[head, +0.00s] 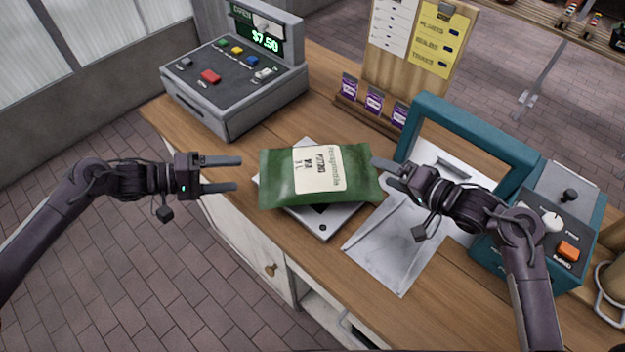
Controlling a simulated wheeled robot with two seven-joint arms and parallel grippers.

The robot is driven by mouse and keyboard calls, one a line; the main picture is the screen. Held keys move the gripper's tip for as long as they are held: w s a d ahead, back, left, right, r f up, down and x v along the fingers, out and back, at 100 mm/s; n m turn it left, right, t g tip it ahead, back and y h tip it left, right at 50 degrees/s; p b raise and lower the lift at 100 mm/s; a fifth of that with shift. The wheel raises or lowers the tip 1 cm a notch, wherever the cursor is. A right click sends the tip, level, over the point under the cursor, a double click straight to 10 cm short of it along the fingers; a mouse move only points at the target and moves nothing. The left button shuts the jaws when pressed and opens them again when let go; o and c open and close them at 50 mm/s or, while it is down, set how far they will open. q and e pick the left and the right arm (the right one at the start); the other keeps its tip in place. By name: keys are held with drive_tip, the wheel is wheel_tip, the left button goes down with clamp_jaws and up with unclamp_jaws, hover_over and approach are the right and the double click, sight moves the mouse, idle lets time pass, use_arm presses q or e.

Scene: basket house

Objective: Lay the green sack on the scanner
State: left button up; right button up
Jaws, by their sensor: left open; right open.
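The green sack (352,176), with a pale printed label, lies across the flat grey scanner (321,229) on the wooden counter. It covers most of the scanner; the scanner's front corner and a bit of its back edge show. My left gripper (238,174) is open and empty, just left of the sack, its fingers pointing at it. My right gripper (380,168) is at the sack's right end; its fingertips are close to or touching that end. I cannot tell whether they touch.
A grey cash register (232,85) showing $7.50 stands at the back left. A teal framed machine (465,118) with knobs stands at the right. A metal sheet (395,250) lies right of the scanner. Small purple packets (374,100) and a clipboard board (408,75) stand behind.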

drive_tip(key=s+d+r, duration=0.2)
drive_tip(key=r, duration=0.1)
drive_tip(key=shift+s+d, duration=0.2)
drive_tip(key=shift+d, duration=0.2)
